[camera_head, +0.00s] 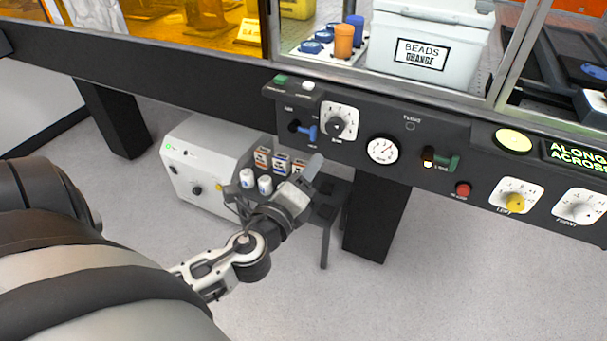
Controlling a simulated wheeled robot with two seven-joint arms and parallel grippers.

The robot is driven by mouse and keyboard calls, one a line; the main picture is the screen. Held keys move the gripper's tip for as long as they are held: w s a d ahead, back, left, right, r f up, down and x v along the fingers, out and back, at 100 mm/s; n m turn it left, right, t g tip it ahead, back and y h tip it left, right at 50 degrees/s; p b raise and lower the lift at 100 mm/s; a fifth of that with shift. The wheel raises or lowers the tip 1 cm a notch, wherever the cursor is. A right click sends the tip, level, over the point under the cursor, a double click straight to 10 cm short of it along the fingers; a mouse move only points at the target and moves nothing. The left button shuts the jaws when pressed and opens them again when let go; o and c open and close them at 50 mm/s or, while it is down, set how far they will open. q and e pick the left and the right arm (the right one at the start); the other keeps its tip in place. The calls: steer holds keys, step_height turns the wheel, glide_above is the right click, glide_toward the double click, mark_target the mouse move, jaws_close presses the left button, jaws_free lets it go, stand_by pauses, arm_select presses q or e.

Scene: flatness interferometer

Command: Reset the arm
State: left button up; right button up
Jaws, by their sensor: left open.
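My left arm comes in from the left. Its gripper (313,169) points up and away, in front of and below the dark control panel (350,165). Only a grey fingertip shows clearly, and nothing is seen held in it. The gripper appears near the blue lever (308,133) in the picture, but I cannot tell how far apart they are. My right gripper is out of view.
Below the panel stand a grey box (205,150) and a small dark table (328,215) with white jars (248,178) and small cartons (281,162). A black leg (378,215) stands to their right. Above is a white bin (430,45) labelled BEADS ORANGE. Floor is clear at lower right.

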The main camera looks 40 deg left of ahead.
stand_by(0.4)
arm_select(q)
steer(key=s+d+f+n+g+h, duration=0.3)
steer(key=s+d+f+n+h, duration=0.1)
steer(key=d+n, duration=0.4)
steer(key=s+d+f+n+g+h, duration=0.3)
steer(key=s+d+f+n, duration=0.3)
steer(key=n, duration=0.5)
steer(key=shift+s+d+f+h+p, duration=0.4)
steer(key=shift+d+f+h, duration=0.2)
steer(key=shift+d+f, duration=0.6)
steer(key=shift+w+d+r, duration=0.1)
steer(key=shift+c, duration=0.3)
